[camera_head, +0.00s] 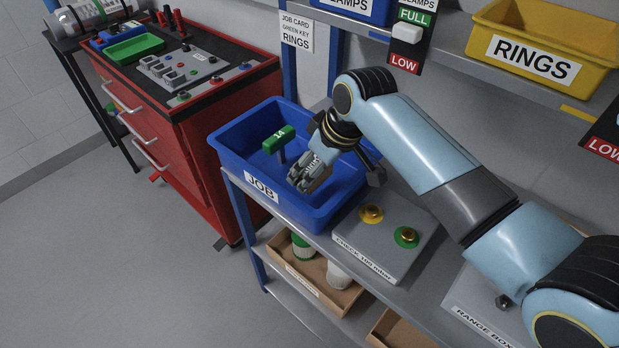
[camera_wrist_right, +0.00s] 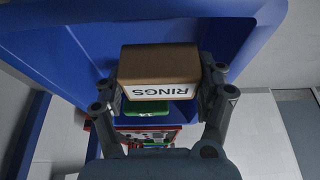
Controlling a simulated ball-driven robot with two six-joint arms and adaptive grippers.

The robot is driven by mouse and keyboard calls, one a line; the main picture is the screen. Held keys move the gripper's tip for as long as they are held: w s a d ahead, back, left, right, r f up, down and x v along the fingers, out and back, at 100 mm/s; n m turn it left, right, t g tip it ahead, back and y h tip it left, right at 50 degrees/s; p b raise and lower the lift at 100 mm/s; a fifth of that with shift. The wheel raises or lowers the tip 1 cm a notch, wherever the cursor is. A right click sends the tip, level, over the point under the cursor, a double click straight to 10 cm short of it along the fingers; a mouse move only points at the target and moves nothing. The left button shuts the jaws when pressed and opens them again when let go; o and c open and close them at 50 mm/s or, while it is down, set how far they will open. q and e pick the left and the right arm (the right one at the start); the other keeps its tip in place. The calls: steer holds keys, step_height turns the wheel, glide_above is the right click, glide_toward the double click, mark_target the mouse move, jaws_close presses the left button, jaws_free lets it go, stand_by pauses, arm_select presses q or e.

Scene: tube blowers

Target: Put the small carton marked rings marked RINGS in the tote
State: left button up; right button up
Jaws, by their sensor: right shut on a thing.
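The small brown carton (camera_wrist_right: 158,62) with a white RINGS label shows upside down in the right wrist view. My right gripper (camera_wrist_right: 160,88) is shut on it, with one finger at each side. In the head view the right gripper (camera_head: 306,177) points down within the outline of the blue tote (camera_head: 232,164) marked JOB. The carton (camera_head: 319,181) is mostly hidden there behind the fingers. I cannot tell whether it touches the tote floor. A green T-shaped key (camera_head: 279,140) marked 14 stands in the tote, left of the gripper. My left gripper is not in view.
A grey box (camera_head: 372,245) with yellow and green knobs sits right of the tote. A red tool cabinet (camera_head: 187,140) stands to the left. A yellow RINGS bin (camera_head: 534,58) is on the upper shelf. Open cardboard trays (camera_head: 302,276) are on the shelf below.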

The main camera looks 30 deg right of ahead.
mark_target(314, 197)
steer(key=shift+f, duration=2.6)
steer(key=shift+f, duration=0.15)
steer(key=o, duration=0.9)
steer(key=shift+o, duration=0.2)
steer(key=v, duration=1.2)
steer(key=shift+p, duration=0.45)
